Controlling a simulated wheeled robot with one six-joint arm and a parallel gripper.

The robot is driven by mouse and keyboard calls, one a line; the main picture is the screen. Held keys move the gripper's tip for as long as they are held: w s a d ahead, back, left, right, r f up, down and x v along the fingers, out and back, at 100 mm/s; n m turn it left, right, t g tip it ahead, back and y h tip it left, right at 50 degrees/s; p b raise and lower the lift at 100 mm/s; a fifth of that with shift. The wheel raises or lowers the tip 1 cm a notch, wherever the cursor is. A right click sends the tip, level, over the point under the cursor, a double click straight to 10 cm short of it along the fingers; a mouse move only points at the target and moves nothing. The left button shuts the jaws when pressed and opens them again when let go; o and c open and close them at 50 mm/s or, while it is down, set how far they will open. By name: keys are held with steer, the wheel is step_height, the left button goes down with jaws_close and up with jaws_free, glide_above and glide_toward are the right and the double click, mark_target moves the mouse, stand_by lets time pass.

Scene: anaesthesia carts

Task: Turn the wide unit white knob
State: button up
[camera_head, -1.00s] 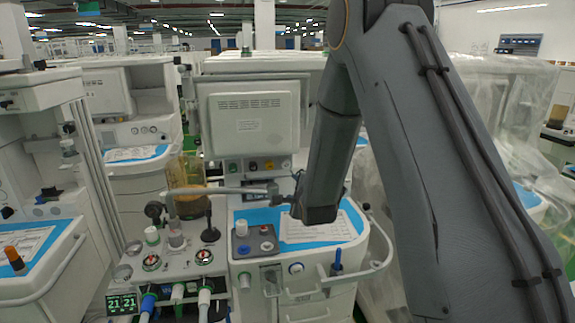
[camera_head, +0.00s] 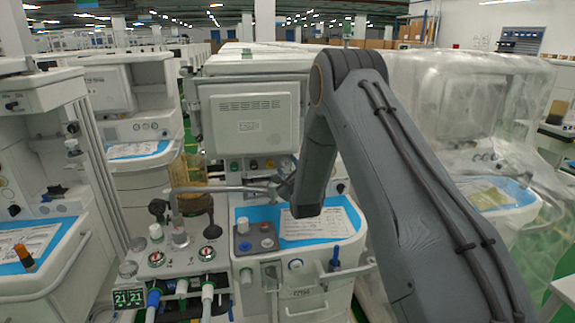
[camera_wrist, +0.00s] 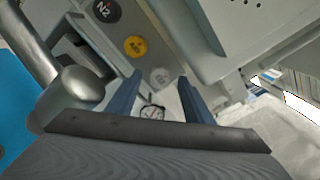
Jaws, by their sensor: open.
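The wide unit (camera_head: 250,118) stands in the middle of the head view, with a row of round coloured knobs under its large grey panel. In the wrist view a white knob (camera_wrist: 160,77) is at the end of that row, beside a yellow one (camera_wrist: 136,47) and a black one marked N2 (camera_wrist: 106,10). My gripper (camera_wrist: 159,80) is open, its two blue fingers pointing at the row, with the white knob seen between the fingertips. I cannot tell any contact. In the head view my arm's end partly covers the row's right end.
A metal rail with a rounded end (camera_wrist: 77,88) is close on the left in the wrist view. The blue-topped work surface (camera_head: 262,214) with papers lies below my wrist. A plastic-covered unit (camera_head: 470,110) stands to the right.

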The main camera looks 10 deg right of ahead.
steer(key=shift+w, duration=0.3)
steer(key=c, duration=1.1)
steer(key=shift+n+b, duration=0.35)
steer(key=shift+n, duration=0.05)
